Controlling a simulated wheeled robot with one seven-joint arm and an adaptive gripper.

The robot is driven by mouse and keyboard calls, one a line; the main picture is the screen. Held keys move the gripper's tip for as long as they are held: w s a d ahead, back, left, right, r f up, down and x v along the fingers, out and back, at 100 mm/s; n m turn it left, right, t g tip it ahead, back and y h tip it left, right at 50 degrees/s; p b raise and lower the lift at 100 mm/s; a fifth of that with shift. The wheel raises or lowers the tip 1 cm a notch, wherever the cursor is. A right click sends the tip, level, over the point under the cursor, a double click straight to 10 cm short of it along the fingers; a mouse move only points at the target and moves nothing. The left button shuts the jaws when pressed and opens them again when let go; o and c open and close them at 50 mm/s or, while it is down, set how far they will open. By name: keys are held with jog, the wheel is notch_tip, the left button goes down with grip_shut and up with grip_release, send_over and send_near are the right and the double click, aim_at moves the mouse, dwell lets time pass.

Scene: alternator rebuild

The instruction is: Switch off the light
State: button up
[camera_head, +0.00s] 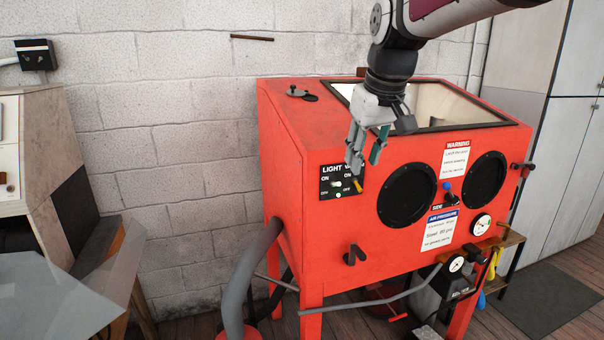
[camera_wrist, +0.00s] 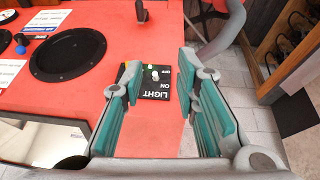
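The black switch panel (camera_head: 331,190) is on the front left of the red blasting cabinet, labelled LIGHT with ON and OFF marks. A second label starting with V is mostly hidden behind a finger in the head view. My gripper (camera_head: 364,160) is open and empty in front of the panel's upper right. In the wrist view, my gripper (camera_wrist: 160,88) has the LIGHT panel showing between its spread teal-padded fingers. I cannot tell whether a finger touches anything.
The red cabinet (camera_head: 290,150) has two round black glove ports (camera_head: 407,194), a window on top and a dark knob (camera_head: 355,254) low on its front. A grey hose (camera_head: 245,275) runs at its left. Grey lockers (camera_head: 570,120) stand at the right.

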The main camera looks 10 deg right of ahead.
jog(key=n+p, duration=0.1)
jog(key=p, duration=0.1)
send_near(338, 183)
jog(key=shift+h, duration=0.3)
jog(key=x, duration=0.4)
jog(key=p+x, duration=0.1)
jog(key=x, duration=0.4)
jog(key=shift+w+a, duration=0.2)
grip_shut()
